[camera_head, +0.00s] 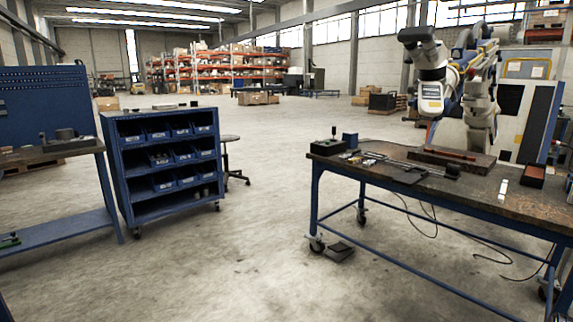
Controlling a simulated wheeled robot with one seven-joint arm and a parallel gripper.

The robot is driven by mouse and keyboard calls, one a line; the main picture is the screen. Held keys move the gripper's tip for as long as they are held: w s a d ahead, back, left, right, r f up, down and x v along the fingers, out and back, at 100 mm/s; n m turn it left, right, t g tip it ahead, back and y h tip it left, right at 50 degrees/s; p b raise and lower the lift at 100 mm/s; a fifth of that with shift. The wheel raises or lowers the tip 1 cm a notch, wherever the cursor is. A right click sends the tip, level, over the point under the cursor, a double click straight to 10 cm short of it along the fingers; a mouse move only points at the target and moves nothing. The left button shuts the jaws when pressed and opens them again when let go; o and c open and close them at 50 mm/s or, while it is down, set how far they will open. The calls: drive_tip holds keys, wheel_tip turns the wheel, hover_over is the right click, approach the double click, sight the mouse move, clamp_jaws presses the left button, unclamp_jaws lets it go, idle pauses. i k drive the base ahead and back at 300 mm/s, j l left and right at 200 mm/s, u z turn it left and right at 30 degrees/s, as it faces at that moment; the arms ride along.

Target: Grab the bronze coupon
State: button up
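No piece is clearly recognisable as the bronze coupon at this size. A thin reddish-brown strip (450,154) lies on a dark flat block (452,160) on the right workbench (400,190). A small box with an orange-brown top (532,172) stands to the right on the same bench; I cannot tell what it is. My gripper is not in view.
A white and black jointed arm (432,90) stands behind the bench. Small tools (372,156), a dark box (327,147) and a white piece (503,188) lie on the bench. A blue bin cart (170,112) and stool (231,155) stand left. Open floor (240,250) lies between.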

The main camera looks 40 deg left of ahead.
sight(355, 160)
drive_tip(key=i+j+u, duration=0.1)
drive_tip(key=i+u, duration=0.2)
drive_tip(key=u, duration=0.2)
drive_tip(key=i+u, duration=0.3)
drive_tip(key=u, duration=0.2)
drive_tip(key=i+l+u, duration=0.15)
drive_tip(key=i+u, duration=0.15)
drive_tip(key=u, duration=0.2)
